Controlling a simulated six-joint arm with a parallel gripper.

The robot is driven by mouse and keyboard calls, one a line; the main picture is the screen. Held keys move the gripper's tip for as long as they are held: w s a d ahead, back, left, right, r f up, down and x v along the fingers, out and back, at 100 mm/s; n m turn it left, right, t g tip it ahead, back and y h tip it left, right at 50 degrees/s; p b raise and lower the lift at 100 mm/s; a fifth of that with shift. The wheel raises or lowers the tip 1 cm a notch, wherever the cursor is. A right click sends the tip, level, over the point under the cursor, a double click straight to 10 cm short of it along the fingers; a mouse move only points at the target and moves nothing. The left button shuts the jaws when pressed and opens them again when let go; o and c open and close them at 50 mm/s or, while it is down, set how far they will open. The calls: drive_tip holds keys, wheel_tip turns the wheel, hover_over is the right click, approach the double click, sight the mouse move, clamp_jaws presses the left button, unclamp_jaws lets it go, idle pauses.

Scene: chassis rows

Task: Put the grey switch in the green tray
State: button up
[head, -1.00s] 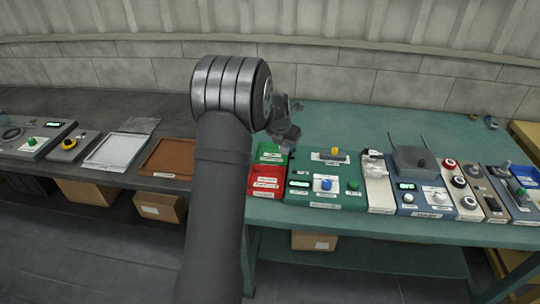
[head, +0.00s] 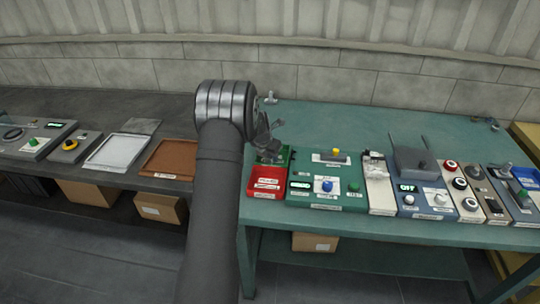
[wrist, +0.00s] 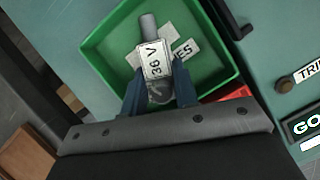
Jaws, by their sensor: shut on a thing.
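The grey switch (wrist: 149,25) shows in the wrist view as a grey stub on a body with a white "36 V" label. My gripper (wrist: 160,88) is shut on it, with the blue fingers on either side of its lower end. The switch is over the inside of the green tray (wrist: 104,39); I cannot tell whether it touches the floor. A white label lies on the tray floor, partly hidden behind the switch. In the head view my gripper (head: 268,150) is at the green tray (head: 287,157) and covers much of it; the switch cannot be made out there.
A red tray (head: 265,184) adjoins the green tray's front side. A teal panel (head: 327,201) with a blue knob stands just to the right, with more device panels beyond. A brown tray (head: 170,157) and a white tray (head: 118,150) lie on the dark bench at left.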

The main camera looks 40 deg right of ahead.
drive_tip(key=shift+f, duration=0.15)
drive_tip(key=o, duration=1)
drive_tip(key=v, duration=1.2)
drive_tip(key=shift+a, duration=0.1)
